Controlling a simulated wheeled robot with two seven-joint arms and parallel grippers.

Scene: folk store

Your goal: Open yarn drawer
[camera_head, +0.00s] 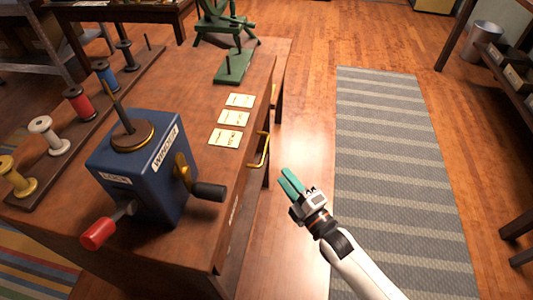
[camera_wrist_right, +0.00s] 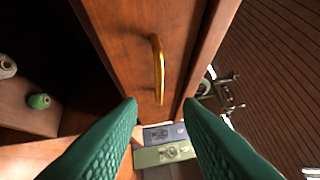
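The wooden drawer front (camera_wrist_right: 135,35) fills the upper middle of the right wrist view. Its curved brass handle (camera_wrist_right: 159,68) lies ahead of the gap between my fingers. In the head view the brass handle (camera_head: 263,150) stands out from the right side of the wooden workbench (camera_head: 200,68). My right gripper (camera_head: 285,181) has green fingers and is a little right of and nearer than the handle, apart from it. In the right wrist view my right gripper (camera_wrist_right: 161,101) is open and empty. My left gripper is not in view.
A blue winder (camera_head: 150,165) with crank handles, several cards (camera_head: 229,117) and a row of spools (camera_head: 77,103) stand on the bench. A dark recess with a green spool (camera_wrist_right: 39,101) shows left in the wrist view. A striped grey rug (camera_head: 395,180) covers clear floor at right.

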